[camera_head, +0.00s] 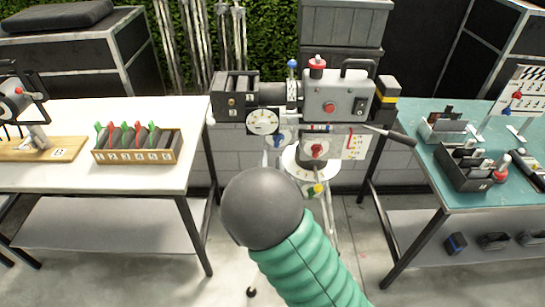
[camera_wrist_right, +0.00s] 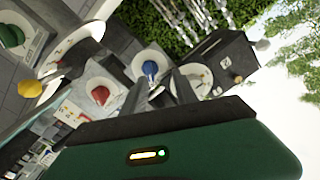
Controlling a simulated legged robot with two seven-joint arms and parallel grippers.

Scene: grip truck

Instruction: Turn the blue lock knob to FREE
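The blue lock knob (camera_head: 278,140) shows in the head view on the camera rig, below the white dial and left of a red knob (camera_head: 317,150). In the right wrist view the blue knob (camera_wrist_right: 150,70) sits on a round white plate. My right gripper (camera_wrist_right: 160,80) is open, with its two dark fingers pointing at the blue knob and a gap between them. I cannot tell whether they touch it. In the head view my green arm and dark joint hide the gripper. The FREE mark is too small to read. My left gripper is not in view.
A yellow knob (camera_head: 317,189) sits lower on the rig. A handle (camera_head: 391,135) sticks out at its right. A white table (camera_head: 110,180) with a slotted box (camera_head: 138,155) stands left, and a teal table (camera_head: 500,195) with trays stands right.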

